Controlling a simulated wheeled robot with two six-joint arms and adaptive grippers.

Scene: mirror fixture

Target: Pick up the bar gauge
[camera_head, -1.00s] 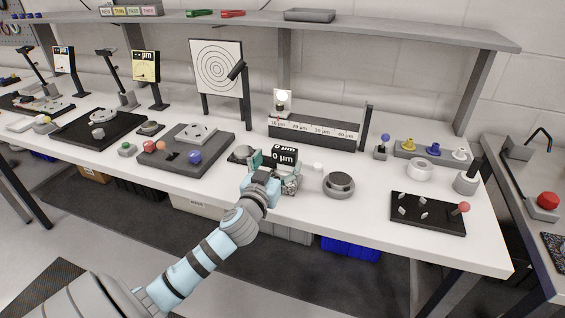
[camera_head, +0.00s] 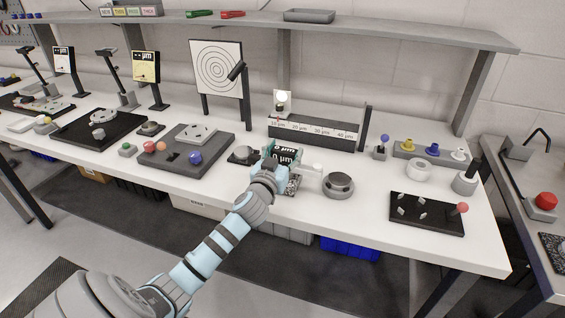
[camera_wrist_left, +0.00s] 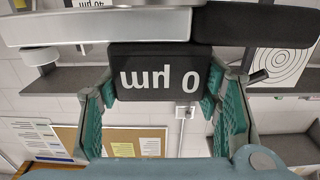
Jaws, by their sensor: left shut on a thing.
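The bar gauge (camera_head: 285,155) is a dark block with white "0 µm" lettering near the front middle of the bench. It also shows in the left wrist view (camera_wrist_left: 155,80), its lettering upside down. My left gripper (camera_head: 282,164) is shut on it, with teal finger pads on either side of the block in the left wrist view (camera_wrist_left: 157,101). The gripper hides part of the gauge. I cannot tell whether the gauge touches the bench. My right gripper is not in view.
A round grey knob-like part (camera_head: 339,185) stands close to the right of the gripper. A long labelled block (camera_head: 315,133) is behind it. A grey plate (camera_head: 184,158) with balls lies left. A black tray (camera_head: 428,214) lies right.

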